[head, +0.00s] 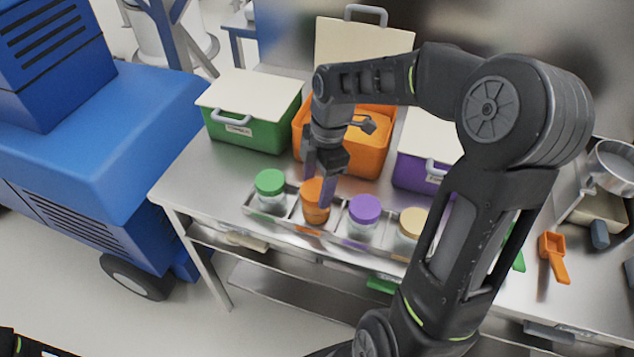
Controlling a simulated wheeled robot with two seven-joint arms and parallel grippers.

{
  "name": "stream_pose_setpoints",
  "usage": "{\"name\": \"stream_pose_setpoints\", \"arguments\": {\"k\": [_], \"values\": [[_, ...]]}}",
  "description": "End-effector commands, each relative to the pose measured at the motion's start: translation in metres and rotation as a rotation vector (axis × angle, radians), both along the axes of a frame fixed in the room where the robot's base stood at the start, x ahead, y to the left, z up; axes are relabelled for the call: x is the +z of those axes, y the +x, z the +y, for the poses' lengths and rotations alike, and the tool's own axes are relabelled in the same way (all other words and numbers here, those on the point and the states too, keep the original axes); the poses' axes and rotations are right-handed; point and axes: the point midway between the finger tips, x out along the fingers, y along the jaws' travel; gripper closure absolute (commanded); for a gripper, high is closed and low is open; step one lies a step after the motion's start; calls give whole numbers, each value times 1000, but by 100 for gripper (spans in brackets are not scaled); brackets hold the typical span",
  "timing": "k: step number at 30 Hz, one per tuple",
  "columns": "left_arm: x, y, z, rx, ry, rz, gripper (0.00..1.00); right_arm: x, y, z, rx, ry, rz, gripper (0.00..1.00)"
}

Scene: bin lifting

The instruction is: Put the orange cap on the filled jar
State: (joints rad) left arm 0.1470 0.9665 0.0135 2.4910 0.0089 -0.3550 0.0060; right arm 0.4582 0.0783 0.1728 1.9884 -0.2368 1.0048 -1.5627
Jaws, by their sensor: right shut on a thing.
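My right gripper (319,182) reaches down over the table and is shut on the orange cap (312,188). The cap is at the top of the jar with orange contents (316,213), which stands upright in a metal tray (285,226). The fingers hide part of the cap, so I cannot tell whether it is fully seated. My left gripper is not in view.
In the same tray stand jars with a green cap (270,183), a purple cap (364,208) and a tan cap (412,222). Behind are a green bin (247,131), an open orange bin (353,160) and a purple bin (412,173). An orange scoop (553,255) lies right.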

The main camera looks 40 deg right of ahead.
Motion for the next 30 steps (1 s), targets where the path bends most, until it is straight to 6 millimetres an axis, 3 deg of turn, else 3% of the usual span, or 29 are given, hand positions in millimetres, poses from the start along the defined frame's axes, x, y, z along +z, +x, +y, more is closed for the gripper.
{"name": "stream_pose_setpoints", "arguments": {"k": [30], "values": [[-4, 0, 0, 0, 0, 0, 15, -7, 0, 0, 0, 0, 0, 76]]}}
